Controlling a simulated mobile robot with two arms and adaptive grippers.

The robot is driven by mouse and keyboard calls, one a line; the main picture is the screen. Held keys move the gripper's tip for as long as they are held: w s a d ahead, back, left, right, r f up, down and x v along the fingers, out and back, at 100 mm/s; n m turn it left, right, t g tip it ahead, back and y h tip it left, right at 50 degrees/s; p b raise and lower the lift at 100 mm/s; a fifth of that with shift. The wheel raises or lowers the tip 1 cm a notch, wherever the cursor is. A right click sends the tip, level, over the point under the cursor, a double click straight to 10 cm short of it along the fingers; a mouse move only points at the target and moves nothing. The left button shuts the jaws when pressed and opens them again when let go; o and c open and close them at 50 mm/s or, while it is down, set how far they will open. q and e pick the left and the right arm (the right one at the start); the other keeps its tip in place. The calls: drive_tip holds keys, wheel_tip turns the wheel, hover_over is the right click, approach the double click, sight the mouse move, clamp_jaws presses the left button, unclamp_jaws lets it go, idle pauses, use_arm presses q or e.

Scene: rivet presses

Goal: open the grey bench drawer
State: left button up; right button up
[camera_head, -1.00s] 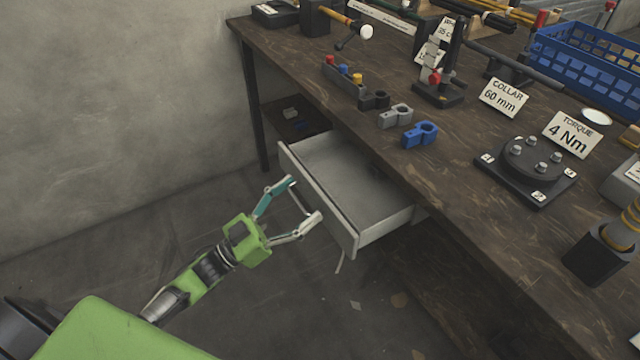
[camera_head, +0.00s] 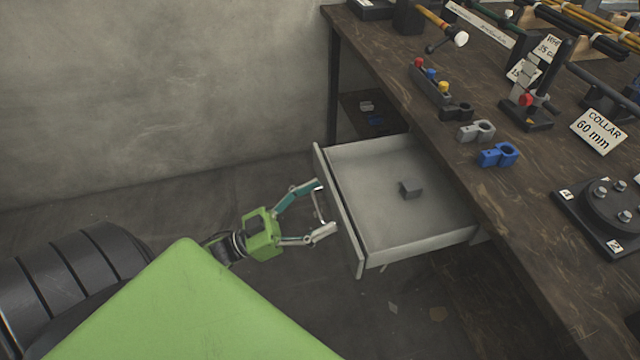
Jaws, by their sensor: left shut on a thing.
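The grey bench drawer (camera_head: 385,222) sticks far out from under the dark wooden bench top, its inside in view. A small dark grey block (camera_head: 410,188) lies on the drawer floor. My left gripper (camera_head: 325,208) is at the outer face of the drawer front, its two fingers around the thin metal handle (camera_head: 318,204). It is shut on this handle, though the fingertips partly hide the contact. My right gripper is out of view.
The bench (camera_head: 465,165) carries a blue clamp part (camera_head: 499,155), a grey one (camera_head: 476,131), a bolted round fixture (camera_head: 612,205) and a "COLLAR 60 mm" sign (camera_head: 598,130). The floor left of the drawer is clear up to the wall.

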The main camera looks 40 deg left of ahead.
use_arm(q)
drive_tip(key=o, duration=1.3)
drive_tip(key=shift+s+d, duration=0.1)
drive_tip(key=shift+d, duration=0.05)
drive_tip(key=v, duration=1.2)
